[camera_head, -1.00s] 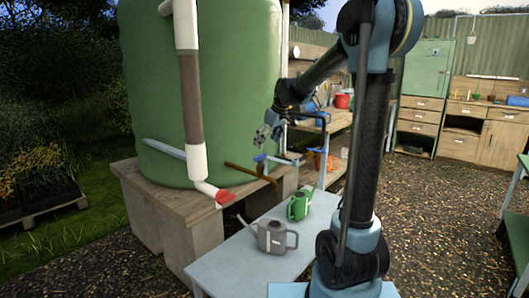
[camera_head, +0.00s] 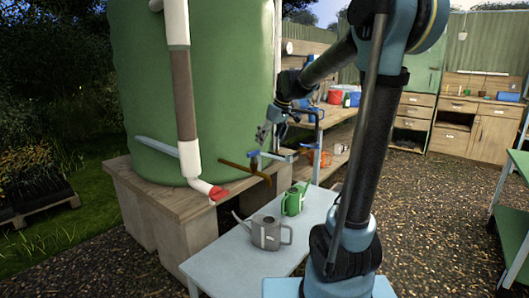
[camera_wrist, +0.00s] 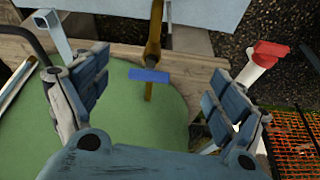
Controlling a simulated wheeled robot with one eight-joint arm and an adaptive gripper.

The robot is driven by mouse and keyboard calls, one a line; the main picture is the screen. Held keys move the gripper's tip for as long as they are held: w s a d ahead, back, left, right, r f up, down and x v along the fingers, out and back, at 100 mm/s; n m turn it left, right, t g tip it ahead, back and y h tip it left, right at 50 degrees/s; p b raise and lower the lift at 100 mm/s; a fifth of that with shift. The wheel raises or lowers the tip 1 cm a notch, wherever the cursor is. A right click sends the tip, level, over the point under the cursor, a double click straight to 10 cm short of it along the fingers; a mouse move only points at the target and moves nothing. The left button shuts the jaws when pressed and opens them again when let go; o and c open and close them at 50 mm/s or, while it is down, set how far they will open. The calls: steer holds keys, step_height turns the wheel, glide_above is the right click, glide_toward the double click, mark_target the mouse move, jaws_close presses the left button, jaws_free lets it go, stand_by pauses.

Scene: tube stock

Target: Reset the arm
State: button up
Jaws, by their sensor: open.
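My gripper (camera_head: 266,132) is raised in front of the green water tank, above the brass tap on the tank's platform. In the wrist view my gripper (camera_wrist: 155,98) has its two padded fingers wide apart with nothing between them. The brass tap (camera_wrist: 153,50) with its blue handle (camera_wrist: 149,75) shows beyond the gap, apart from the fingers. My arm is bent, rising from the base at the lower right and reaching left to the tank.
A grey watering can (camera_head: 265,233) and a green one (camera_head: 294,199) stand on the pale table (camera_head: 222,262). The green tank (camera_head: 232,80) rests on a wooden platform (camera_head: 158,191). A white pipe with a red end (camera_head: 219,192) hangs at its front. A green bench (camera_head: 512,220) stands right. Gravel between is clear.

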steer(key=s+d+f+m+h, duration=0.1)
steer(key=s+d+f+m, duration=0.2)
steer(key=s, duration=0.8)
steer(key=s+d+f+m+h, duration=0.1)
steer(key=s+d+f+m, duration=0.2)
steer(key=s+d+f, duration=0.5)
steer(key=s+d+f+m+h, duration=0.1)
steer(key=s+d+f+m, duration=0.2)
steer(key=s, duration=1.1)
step_height(320, 180, down, 4)
steer(key=d, duration=0.3)
steer(key=shift+r, duration=0.2)
steer(key=shift+w+f, duration=0.2)
steer(key=shift+w, duration=0.2)
